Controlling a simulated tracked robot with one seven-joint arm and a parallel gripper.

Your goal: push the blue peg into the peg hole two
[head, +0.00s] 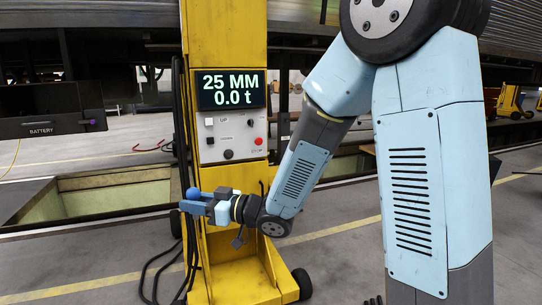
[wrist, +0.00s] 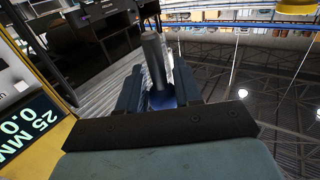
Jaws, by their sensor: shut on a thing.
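My gripper (head: 200,205) is shut on the blue peg (head: 193,193), whose round blue end shows at the fingertips in the head view. In the wrist view the peg's grey metal shaft (wrist: 153,60) stands out between the two fingers of my gripper (wrist: 158,88), with blue at its base. The gripper is in front of the yellow lifting column (head: 228,30), at its left edge and below the control panel. I cannot make out peg hole two in either view.
The column's display (head: 230,90) reads 25 MM and 0.0 t, above a grey panel with buttons (head: 228,138). Black cables hang along the column's left side. A dark battery box (head: 45,110) is at the left. An open floor pit (head: 110,190) lies behind the gripper.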

